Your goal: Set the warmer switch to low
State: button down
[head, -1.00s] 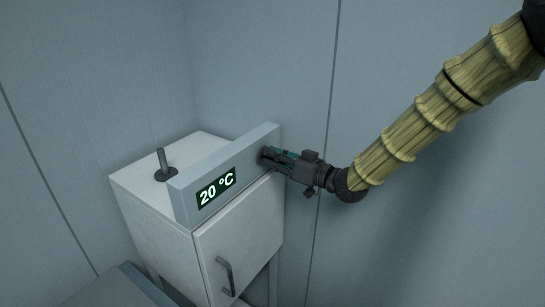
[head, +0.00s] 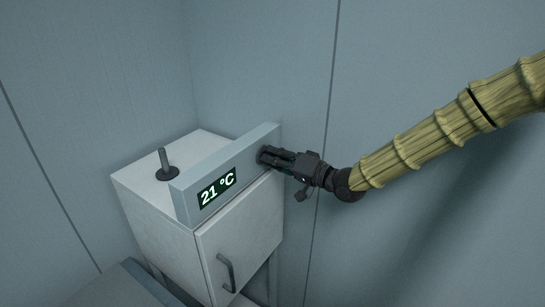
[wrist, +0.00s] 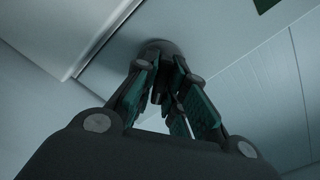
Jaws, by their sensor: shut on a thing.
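The warmer (head: 165,225) is a white cabinet with a grey front panel (head: 258,140) along its top edge. Its display (head: 217,188) reads 21 °C in pale digits. My gripper (head: 268,156) is at the right part of the panel, shut on the dark round switch knob, which it mostly hides in the head view. In the wrist view the knob (wrist: 158,46) shows as a dark disc against the panel, with the fingers (wrist: 158,85) closed around its front. The knob's markings and pointer are not visible, so its setting cannot be read.
A dark upright post on a round base (head: 166,167) stands on the cabinet top. The door handle (head: 226,273) is below the panel. Walls close in behind and to the right. A grey surface (head: 120,287) lies at the lower left.

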jog(key=shift+w+d+r, duration=0.1)
jog(key=shift+w+r, duration=0.15)
dwell(0.4)
jog(key=c, duration=1.5)
grip_release()
jog(key=shift+d, duration=0.1)
jog(key=shift+f, duration=0.15)
jog(key=shift+s, duration=0.15)
jog(key=v, duration=1.2)
